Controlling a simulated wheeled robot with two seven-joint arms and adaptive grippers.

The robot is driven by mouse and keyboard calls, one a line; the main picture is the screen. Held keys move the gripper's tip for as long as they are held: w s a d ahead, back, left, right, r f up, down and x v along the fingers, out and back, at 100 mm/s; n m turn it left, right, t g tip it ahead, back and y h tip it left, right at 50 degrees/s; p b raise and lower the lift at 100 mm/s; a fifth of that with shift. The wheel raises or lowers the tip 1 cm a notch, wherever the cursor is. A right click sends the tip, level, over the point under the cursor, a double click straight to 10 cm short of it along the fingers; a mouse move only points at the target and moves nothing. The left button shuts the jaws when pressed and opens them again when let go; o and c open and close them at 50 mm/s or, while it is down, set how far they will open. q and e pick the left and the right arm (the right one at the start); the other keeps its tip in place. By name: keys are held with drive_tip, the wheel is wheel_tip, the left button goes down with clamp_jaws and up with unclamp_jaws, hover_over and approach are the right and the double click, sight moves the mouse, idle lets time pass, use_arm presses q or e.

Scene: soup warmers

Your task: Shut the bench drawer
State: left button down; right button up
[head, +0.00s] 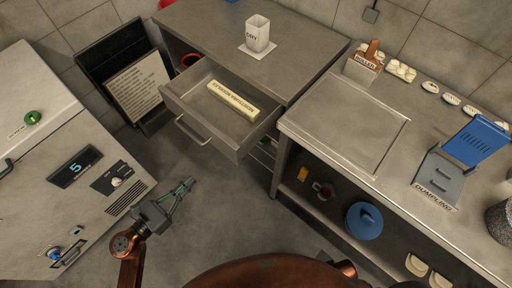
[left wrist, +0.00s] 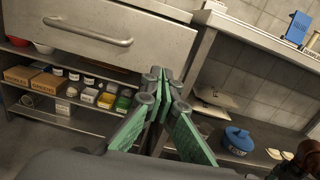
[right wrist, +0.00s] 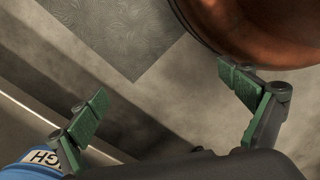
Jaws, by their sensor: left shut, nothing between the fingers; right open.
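The bench drawer (head: 183,112) is pulled out from the steel bench (head: 290,62). A pale block with lettering (head: 234,99) lies inside it. Its bar handle (head: 192,130) is on the front face, and the handle also shows in the left wrist view (left wrist: 88,31) at upper left. My left gripper (head: 190,184) is shut and empty, in front of and below the drawer front, apart from it. In the left wrist view its green fingers (left wrist: 165,80) meet near the drawer's lower right. My right gripper (right wrist: 165,100) is open and empty; it is not seen in the head view.
A white cup (head: 257,34) stands on the bench top. A machine with a display (head: 75,168) is at left, with a dark board (head: 138,85) behind it. A counter (head: 345,110) with a blue lidded pot (head: 364,221) on its shelf stands right. Floor between is clear.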

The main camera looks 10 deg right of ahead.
use_arm(q)
drive_tip(key=b, duration=0.2)
approach(225, 149)
drive_tip(key=shift+m, duration=0.4)
drive_tip(key=x, duration=0.5)
drive_tip(key=shift+w+d+r, duration=0.1)
drive_tip(key=shift+d, duration=0.25)
drive_tip(key=shift+w+d, duration=0.35)
drive_tip(key=shift+d, duration=0.1)
use_arm(e)
wheel_tip(225, 149, up, 7)
drive_tip(key=w, duration=0.1)
drive_tip(key=shift+a+f, duration=0.15)
drive_tip(key=shift+a, duration=0.3)
use_arm(q)
drive_tip(key=shift+w+d, duration=0.1)
